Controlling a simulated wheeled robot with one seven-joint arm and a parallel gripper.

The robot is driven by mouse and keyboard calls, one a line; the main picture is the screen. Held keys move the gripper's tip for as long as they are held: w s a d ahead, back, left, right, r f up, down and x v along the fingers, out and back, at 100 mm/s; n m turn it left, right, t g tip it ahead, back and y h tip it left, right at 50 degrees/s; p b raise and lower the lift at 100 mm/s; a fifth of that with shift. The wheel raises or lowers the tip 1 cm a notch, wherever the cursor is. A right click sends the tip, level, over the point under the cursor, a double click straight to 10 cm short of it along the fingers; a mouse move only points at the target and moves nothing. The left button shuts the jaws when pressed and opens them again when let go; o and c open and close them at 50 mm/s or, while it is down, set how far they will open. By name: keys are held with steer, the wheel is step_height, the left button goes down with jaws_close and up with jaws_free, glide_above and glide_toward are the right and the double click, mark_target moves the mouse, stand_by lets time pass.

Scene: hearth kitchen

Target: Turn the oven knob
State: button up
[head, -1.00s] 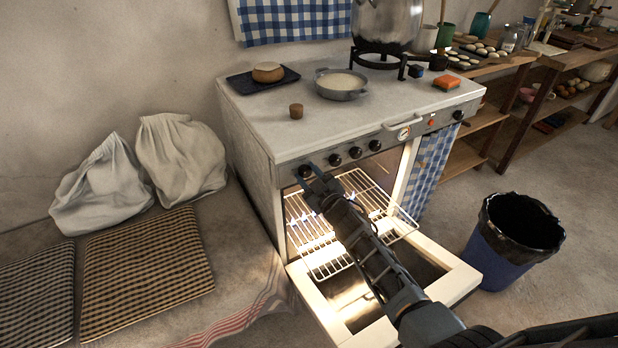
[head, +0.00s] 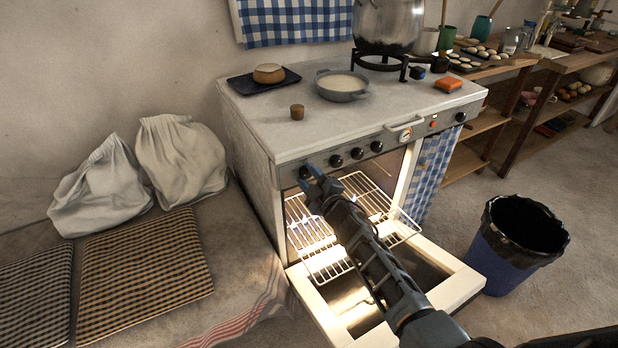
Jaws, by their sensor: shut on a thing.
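The oven (head: 300,148) is a white and grey stove with a row of black knobs along its front panel. My gripper (head: 308,174) is at the leftmost oven knob (head: 305,171), its two blue-tipped fingers on either side of it. The gripper is shut on this knob, and the fingers partly hide it. The knob's pointer mark is too small to read. The oven door (head: 460,287) hangs open under my arm, and a wire rack (head: 335,262) sticks out of the lit oven.
A grey pan (head: 342,92), a small brown cylinder (head: 297,112) and a large pot (head: 388,25) stand on the stove top. A lined bin (head: 515,250) stands at the right. A bench with white sacks (head: 180,155) and woven cushions (head: 145,265) is at the left.

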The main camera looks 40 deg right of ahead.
steer(key=o, duration=1.1)
steer(key=shift+c, duration=0.2)
steer(key=shift+s, duration=0.1)
steer(key=p+v, duration=0.1)
steer(key=v, duration=0.6)
steer(key=shift+s, duration=0.3)
steer(key=shift+a, duration=0.2)
